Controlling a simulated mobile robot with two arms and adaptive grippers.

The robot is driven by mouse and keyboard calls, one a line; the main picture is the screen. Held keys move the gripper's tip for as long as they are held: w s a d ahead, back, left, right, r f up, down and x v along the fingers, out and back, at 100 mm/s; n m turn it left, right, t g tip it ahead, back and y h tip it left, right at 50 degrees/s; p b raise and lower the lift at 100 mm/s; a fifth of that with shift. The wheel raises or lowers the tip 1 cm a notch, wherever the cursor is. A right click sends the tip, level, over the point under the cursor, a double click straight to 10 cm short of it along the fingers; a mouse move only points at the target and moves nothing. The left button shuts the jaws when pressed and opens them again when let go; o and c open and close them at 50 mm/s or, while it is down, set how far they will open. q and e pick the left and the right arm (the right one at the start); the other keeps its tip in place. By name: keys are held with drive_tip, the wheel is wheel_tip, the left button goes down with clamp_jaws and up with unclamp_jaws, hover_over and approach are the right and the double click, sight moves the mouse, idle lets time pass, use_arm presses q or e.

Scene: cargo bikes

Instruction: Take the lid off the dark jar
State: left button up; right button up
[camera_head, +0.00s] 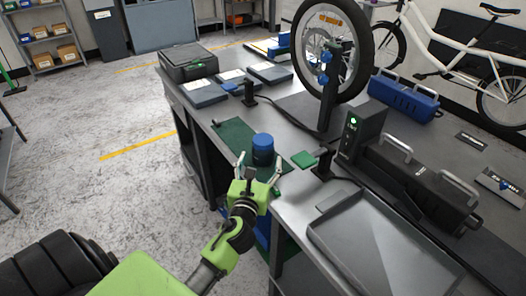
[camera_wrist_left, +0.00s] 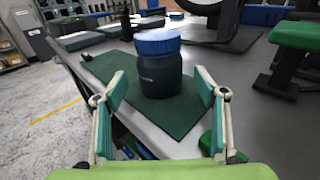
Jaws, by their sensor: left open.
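The dark jar (camera_head: 263,158) stands upright on a green mat (camera_head: 233,136) near the bench's left edge, with its blue lid (camera_head: 263,141) on top. In the left wrist view the jar (camera_wrist_left: 160,78) and the ribbed blue lid (camera_wrist_left: 157,42) are straight ahead. My left gripper (camera_head: 259,170) is open, its fingers spread on the near side of the jar. In the left wrist view the open fingers (camera_wrist_left: 163,95) show to either side of the jar, apart from it. My right gripper is not in view.
A green pad (camera_head: 303,159) on a stand is right of the jar. A grey tray (camera_head: 385,250) lies at the bench's near end. A bike wheel (camera_head: 331,50) on a stand and a dark box with a green light (camera_head: 358,132) stand behind.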

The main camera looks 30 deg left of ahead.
sight(261, 147)
use_arm(q)
drive_tip(key=x, duration=0.3)
drive_tip(key=shift+w, duration=0.1)
drive_tip(key=c, duration=1.3)
drive_tip(key=shift+r, duration=0.1)
drive_tip(key=shift+r+p, duration=0.3)
drive_tip(key=shift+r, duration=0.35)
drive_tip(key=r, duration=0.1)
drive_tip(key=r+p, duration=0.1)
drive_tip(key=r, duration=0.1)
drive_tip(key=shift+s+d, duration=0.1)
drive_tip(key=shift+s, duration=0.25)
drive_tip(key=s+d+r, duration=0.1)
drive_tip(key=s+r, duration=0.3)
drive_tip(key=s, duration=0.2)
drive_tip(key=s+d+r+p, duration=0.1)
drive_tip(key=s+d+r, duration=0.1)
drive_tip(key=s+r, duration=0.2)
drive_tip(key=s, duration=0.3)
drive_tip(key=shift+r, duration=0.3)
